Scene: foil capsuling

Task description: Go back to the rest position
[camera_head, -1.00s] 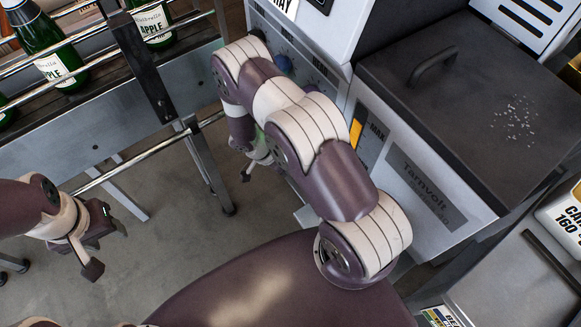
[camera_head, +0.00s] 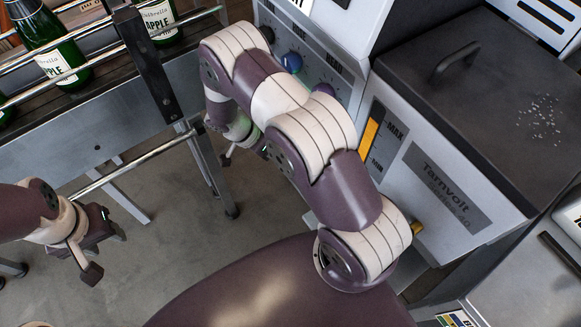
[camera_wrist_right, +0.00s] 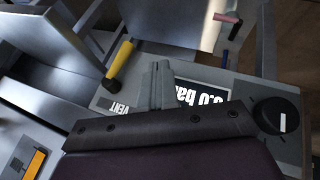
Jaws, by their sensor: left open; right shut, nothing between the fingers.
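My left gripper (camera_head: 103,252) hangs over bare floor at the lower left of the head view. Its jaws are apart and nothing shows between them. My right arm bends across the middle of the head view, and its gripper (camera_head: 227,158) shows only in part behind the forearm, in front of the machine. In the right wrist view the right gripper's fingers (camera_wrist_right: 158,84) are together with nothing in them. They overlap a panel (camera_wrist_right: 219,96) with "bar" and "VENT" lettering; I cannot tell the distance.
A conveyor (camera_head: 70,135) with railings carries green bottles (camera_head: 50,45) at the upper left. A grey machine (camera_head: 440,175) with a dark handled lid (camera_head: 480,90) stands close to my right arm. A yellow lever (camera_wrist_right: 119,60) and black knob (camera_wrist_right: 277,115) are near the right fingers.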

